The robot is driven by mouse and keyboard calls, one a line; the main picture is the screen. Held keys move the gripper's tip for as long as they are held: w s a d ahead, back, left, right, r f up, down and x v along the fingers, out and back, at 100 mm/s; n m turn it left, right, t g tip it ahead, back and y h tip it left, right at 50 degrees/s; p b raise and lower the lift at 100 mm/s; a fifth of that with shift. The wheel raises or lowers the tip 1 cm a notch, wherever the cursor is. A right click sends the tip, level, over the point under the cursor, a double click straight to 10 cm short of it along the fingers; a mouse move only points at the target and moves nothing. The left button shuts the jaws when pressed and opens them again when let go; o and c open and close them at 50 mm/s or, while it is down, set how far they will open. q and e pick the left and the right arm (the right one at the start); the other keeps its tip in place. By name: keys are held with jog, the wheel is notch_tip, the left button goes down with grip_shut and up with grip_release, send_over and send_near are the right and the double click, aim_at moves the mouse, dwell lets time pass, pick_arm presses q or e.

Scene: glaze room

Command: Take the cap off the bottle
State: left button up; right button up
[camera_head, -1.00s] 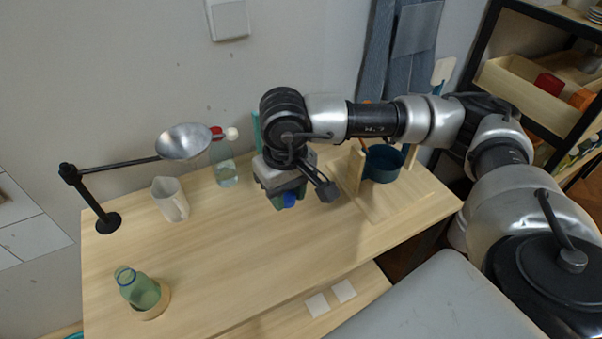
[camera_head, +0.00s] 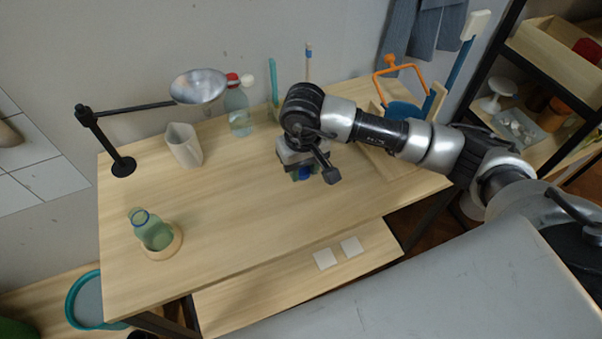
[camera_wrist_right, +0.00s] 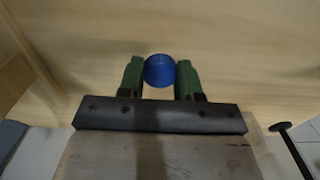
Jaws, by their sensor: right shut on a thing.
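The bottle (camera_head: 150,232) is translucent green and stands upright in a round wooden holder (camera_head: 176,247) at the table's front left. Its neck shows a blue ring, and its mouth looks open. My right gripper (camera_wrist_right: 160,72) is shut on a blue cap (camera_wrist_right: 159,71), held between its green fingers. In the head view the right gripper (camera_head: 303,174) and the cap are over the middle right of the table, well to the right of the bottle. Whether the cap touches the tabletop I cannot tell. My left gripper is not in view.
A clear bottle (camera_head: 239,118) with a red and white top, a white pitcher (camera_head: 184,146) and a lamp (camera_head: 199,87) stand along the back. A wooden rack with an orange-handled tool (camera_head: 400,65) is at the right. The table's middle (camera_head: 235,190) is clear.

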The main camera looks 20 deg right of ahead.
aim_at(301, 185)
jog(key=shift+w+a+f, duration=0.1)
jog(key=shift+a+f, duration=0.05)
jog(key=shift+f, duration=0.1)
notch_tip(301, 185, down, 3)
jog(key=shift+f+p, duration=0.15)
jog(key=shift+p, duration=0.5)
jog(key=shift+f, duration=0.2)
jog(key=shift+f, duration=0.1)
jog(key=shift+f, duration=0.15)
jog(key=o, duration=1)
